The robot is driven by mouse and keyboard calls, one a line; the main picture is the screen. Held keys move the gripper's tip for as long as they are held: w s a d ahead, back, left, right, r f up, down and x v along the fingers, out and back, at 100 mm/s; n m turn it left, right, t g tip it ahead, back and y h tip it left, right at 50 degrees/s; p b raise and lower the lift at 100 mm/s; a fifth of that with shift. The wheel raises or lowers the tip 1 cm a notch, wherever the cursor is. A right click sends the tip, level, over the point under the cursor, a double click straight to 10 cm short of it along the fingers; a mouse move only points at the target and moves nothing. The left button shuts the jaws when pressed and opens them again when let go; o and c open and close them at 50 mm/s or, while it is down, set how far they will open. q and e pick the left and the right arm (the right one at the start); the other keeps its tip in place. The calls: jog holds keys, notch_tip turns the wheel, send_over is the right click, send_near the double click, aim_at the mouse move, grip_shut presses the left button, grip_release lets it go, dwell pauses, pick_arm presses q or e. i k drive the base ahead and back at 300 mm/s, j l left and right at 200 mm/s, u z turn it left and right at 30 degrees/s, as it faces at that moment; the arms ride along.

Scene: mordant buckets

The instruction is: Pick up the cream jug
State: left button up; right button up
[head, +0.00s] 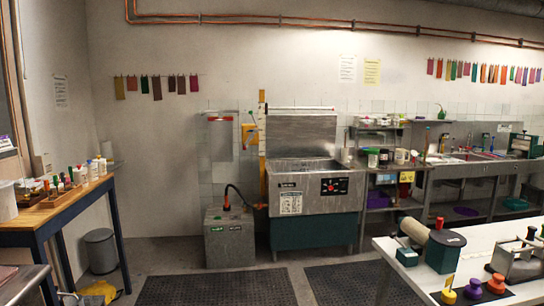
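I cannot make out for sure which thing is the cream jug; nothing in view clearly shows a jug's spout and handle at this size. A small pale container (401,156) stands on the steel bench right of the big tank. A white tub (7,201) is cut off at the left edge, on the wooden table (62,207). Neither of my grippers is in view.
A steel tank on a green base (315,188) stands at the back wall, with a grey box (229,236) beside it. A white table (476,258) with rollers and coloured knobs fills the lower right. Dark mats (217,288) lie on the floor. A grey bin (100,250) stands left.

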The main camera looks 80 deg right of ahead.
aim_at(400, 155)
jog(key=z, duration=3.5)
jog(key=i+j+u, duration=0.2)
jog(key=i+u, duration=0.2)
jog(key=i, duration=0.5)
jog(key=i+u, duration=0.35)
jog(key=i, duration=0.5)
jog(key=i+u, duration=0.1)
jog(key=i, duration=1.55)
jog(key=i+l+z, duration=0.1)
jog(key=i+z, duration=0.3)
jog(key=i, duration=0.4)
jog(key=i+j+z, duration=0.15)
jog(key=i+z, duration=0.3)
jog(key=i, duration=0.3)
jog(key=i+l+z, duration=0.3)
jog(key=i+l, duration=0.2)
jog(key=l, duration=0.3)
jog(key=i+l+z, duration=0.3)
jog(key=i+l, duration=0.3)
